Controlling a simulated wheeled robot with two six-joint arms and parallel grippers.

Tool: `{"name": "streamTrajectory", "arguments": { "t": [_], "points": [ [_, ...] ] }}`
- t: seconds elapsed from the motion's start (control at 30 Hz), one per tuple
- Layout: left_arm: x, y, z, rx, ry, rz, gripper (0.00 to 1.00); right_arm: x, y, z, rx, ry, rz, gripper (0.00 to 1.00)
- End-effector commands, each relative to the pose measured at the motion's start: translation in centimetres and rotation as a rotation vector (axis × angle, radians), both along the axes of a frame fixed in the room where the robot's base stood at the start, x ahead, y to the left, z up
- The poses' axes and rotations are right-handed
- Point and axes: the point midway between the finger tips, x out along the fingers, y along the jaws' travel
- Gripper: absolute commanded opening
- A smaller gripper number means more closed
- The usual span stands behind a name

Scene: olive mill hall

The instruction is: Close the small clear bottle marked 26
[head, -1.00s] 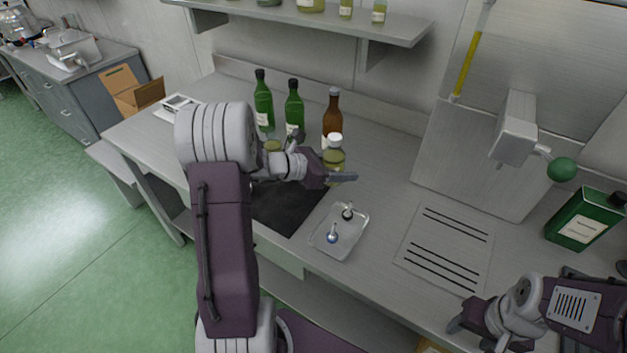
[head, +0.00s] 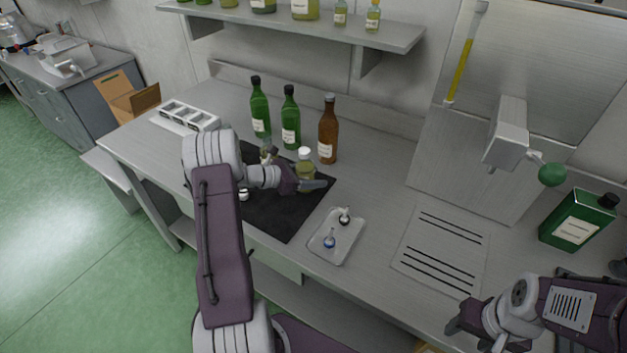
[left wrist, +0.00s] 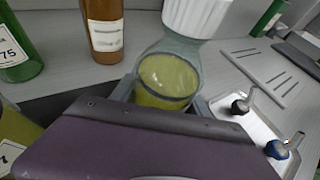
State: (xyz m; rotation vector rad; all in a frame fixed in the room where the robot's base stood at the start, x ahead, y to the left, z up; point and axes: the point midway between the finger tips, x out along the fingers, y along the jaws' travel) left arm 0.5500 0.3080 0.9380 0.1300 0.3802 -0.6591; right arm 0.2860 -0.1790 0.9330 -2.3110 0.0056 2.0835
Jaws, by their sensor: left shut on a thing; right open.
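My left gripper (head: 312,186) is shut on a small clear bottle (head: 305,172) with yellow-green liquid and a white cap, above or at the right part of the dark mat. In the left wrist view the bottle (left wrist: 165,82) is between my fingers, its white cap (left wrist: 197,14) on top; its number is not readable. Another small bottle (head: 266,150) stands partly hidden behind my left arm. A small tray (head: 322,256) holds two metal-tipped stoppers, one black (head: 344,218) and one blue (head: 329,242). My right gripper (head: 466,330) is open and empty at the front right.
The dark mat (head: 280,222) lies under my left arm. Two green bottles (head: 260,110) and a brown bottle (head: 328,132) stand behind it. A slotted plate (head: 440,250) and a green tin (head: 578,222) are on the right. A white rack (head: 188,116) stands at the left.

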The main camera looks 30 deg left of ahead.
Motion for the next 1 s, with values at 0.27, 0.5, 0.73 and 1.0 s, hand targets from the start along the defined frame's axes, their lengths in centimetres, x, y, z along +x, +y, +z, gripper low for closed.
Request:
{"name": "streamTrajectory", "arguments": {
  "t": [0.27, 0.5, 0.73, 1.0],
  "points": [
    [0.0, 0.0, -1.5, 0.001, -0.004, 0.0, 0.0, 0.0, 0.0, 0.0, 0.0, 0.0, 0.0, 0.54],
    [0.0, 0.0, -1.9, 0.001, -0.003, -0.001, 0.0, 0.0, 0.0, -0.3, 0.0, 0.0, 0.0, 0.54],
    [0.0, 0.0, -1.9, 0.001, -0.001, -0.001, 0.75, 0.0, 0.0, -0.2, 0.0, 0.0, 0.0, 0.54],
    [-0.3, 0.3, -1.4, 0.002, -0.002, 0.001, 0.75, 0.0, 0.0, 0.1, 0.0, 0.0, 0.0, 0.54]
  ]
}}
